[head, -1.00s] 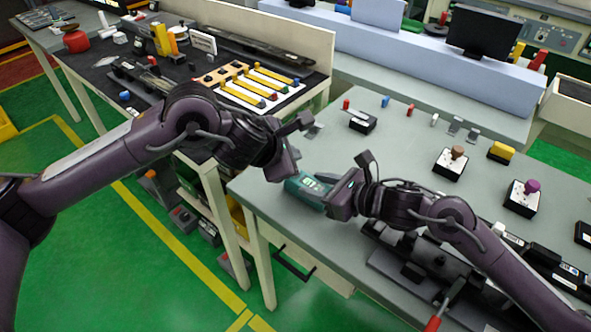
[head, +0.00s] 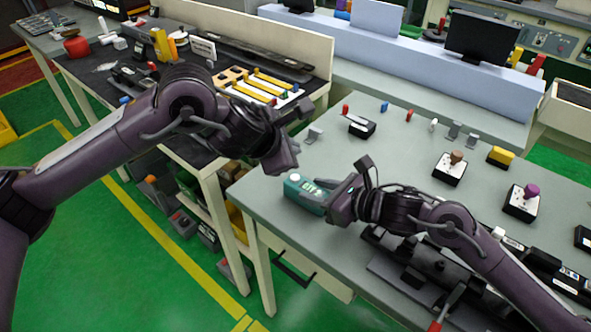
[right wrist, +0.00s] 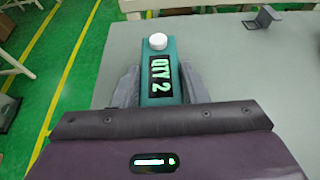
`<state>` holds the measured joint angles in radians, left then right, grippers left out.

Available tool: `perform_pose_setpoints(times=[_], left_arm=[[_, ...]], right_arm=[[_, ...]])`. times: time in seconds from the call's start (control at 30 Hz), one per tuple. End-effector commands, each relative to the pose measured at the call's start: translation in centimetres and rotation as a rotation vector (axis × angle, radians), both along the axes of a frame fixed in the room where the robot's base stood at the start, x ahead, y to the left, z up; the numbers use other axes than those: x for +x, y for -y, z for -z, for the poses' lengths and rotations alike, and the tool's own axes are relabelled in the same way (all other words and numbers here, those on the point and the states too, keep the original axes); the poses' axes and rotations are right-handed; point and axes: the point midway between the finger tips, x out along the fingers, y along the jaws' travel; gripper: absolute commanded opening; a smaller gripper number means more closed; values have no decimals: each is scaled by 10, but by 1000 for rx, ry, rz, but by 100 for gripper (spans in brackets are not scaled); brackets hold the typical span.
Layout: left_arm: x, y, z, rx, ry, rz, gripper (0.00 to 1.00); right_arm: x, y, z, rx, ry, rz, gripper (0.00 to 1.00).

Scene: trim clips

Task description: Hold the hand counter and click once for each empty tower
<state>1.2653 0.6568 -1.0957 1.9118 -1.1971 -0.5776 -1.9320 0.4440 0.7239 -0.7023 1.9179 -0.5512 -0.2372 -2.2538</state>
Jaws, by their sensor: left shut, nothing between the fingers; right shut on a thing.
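The teal hand counter (head: 301,195) is held at the near left part of the grey table. In the right wrist view the counter (right wrist: 158,66) has a white button on its far end and a display reading "QTY 2". My right gripper (head: 328,203) is shut on the counter. My left gripper (head: 284,162) is shut and empty, just above and behind the counter, apart from it. Small grey brackets (head: 454,130) stand along the back of the table, among red, blue (head: 384,107) and white upright pieces. I cannot tell which are the empty towers.
Black equipment lies under my right arm. A dark-topped bench (head: 205,145) is at the left. The table's middle is clear.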

Motion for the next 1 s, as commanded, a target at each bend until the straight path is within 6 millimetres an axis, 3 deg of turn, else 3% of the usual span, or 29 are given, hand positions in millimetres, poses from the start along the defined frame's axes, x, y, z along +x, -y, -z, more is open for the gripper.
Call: perform_pose_setpoints(times=[0.03, 0.07, 0.23, 0.63, 1.0], left_arm=[[0, 0, 0, 0, 0, 0, 0], [0, 0, 0, 0, 0, 0, 0], [0, 0, 0, 0, 0, 0, 0], [0, 0, 0, 0, 0, 0, 0], [0, 0, 0, 0, 0, 0, 0]], right_arm=[[0, 0, 0, 0, 0, 0, 14], [0, 0, 0, 0, 0, 0, 42], [0, 0, 0, 0, 0, 0, 64], [-4, 7, -3, -1, 1, 1, 65], [-42, 60, -27, -6, -1, 1, 65]])
